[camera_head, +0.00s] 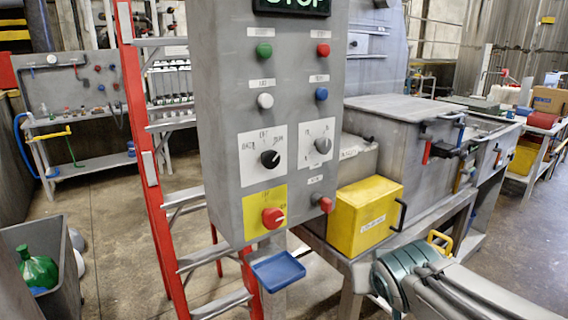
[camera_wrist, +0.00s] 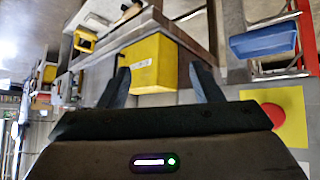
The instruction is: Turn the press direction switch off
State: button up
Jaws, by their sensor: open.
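A grey control panel (camera_head: 220,130) stands upright in the middle of the head view. A black knob (camera_head: 270,158) sits on a white plate with small lettering around it, likely the press direction switch; its pointer direction is hard to read. A grey knob (camera_head: 322,145) on another white plate is to its right. A red knob (camera_head: 273,217) is on a yellow plate below. My gripper (camera_wrist: 160,68) is open, with nothing between its fingers. In the wrist view the panel's red knob (camera_wrist: 276,116) shows at the right, partly hidden; the black knob is not visible there.
A yellow box (camera_head: 365,215) with a black handle stands right of the panel; it also shows beyond my fingers (camera_wrist: 153,62). A blue tray (camera_head: 278,270) juts out below the panel. A red ladder (camera_head: 150,160) stands to the left. A grey bin (camera_head: 45,265) is lower left.

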aim_at(273, 161)
jog(key=w+a+r+n+t+y, duration=0.1)
jog(key=w+r+t, duration=0.3)
jog(key=r, duration=0.3)
jog(key=s+a+r+n+t+y, duration=0.1)
jog(key=a+r+n+t+y, duration=0.1)
jog(key=a+r+n+y, duration=0.6)
jog(key=w+a, duration=0.3)
jog(key=w+a+r+m+y+b, duration=0.1)
jog(key=w+a, duration=0.2)
jog(key=w, duration=0.1)
jog(key=w+a+r+m+y, duration=0.1)
jog(key=w+a, duration=0.2)
jog(key=w, duration=0.1)
jog(key=shift+w+a, duration=0.15)
jog(key=shift+a, duration=0.1)
jog(key=c, duration=1)
